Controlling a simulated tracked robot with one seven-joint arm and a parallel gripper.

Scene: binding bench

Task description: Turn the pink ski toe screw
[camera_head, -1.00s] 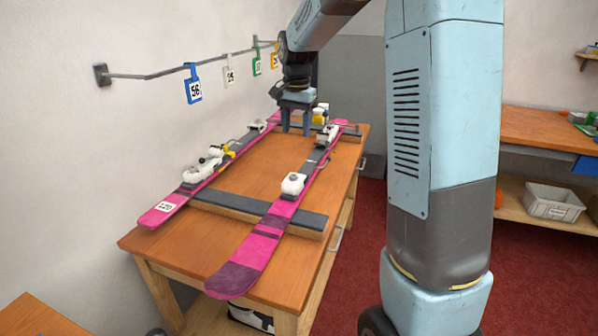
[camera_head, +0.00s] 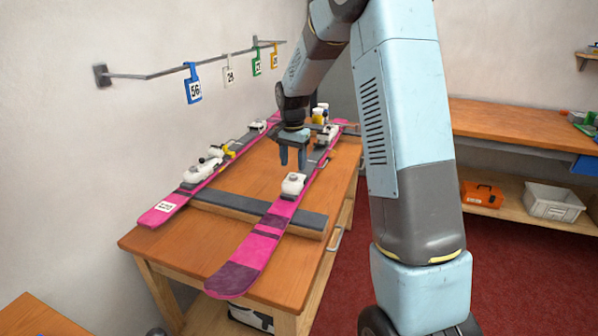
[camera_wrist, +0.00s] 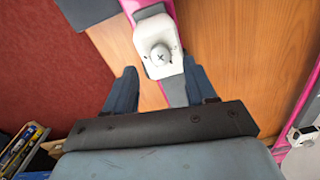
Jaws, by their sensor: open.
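Two pink skis lie on the wooden bench. The near ski (camera_head: 242,262) carries a white toe piece (camera_head: 294,183); the far ski (camera_head: 205,183) carries a white and yellow binding (camera_head: 206,165). In the wrist view, a toe screw (camera_wrist: 160,55) with a cross slot sits on a white toe piece (camera_wrist: 158,35) of a pink ski, just beyond and between my fingers. My gripper (camera_head: 292,166) is open and empty above the near ski, close behind its white toe piece. It also shows in the wrist view (camera_wrist: 160,86), with its fingers apart and not touching the screw.
A dark padded support (camera_head: 258,211) crosses under the skis. Numbered tags hang from a wall rail (camera_head: 150,76) behind the bench. A side bench (camera_head: 510,133) with a grey bin (camera_head: 553,202) and an orange toolbox (camera_head: 482,194) stands at right. Red floor lies between.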

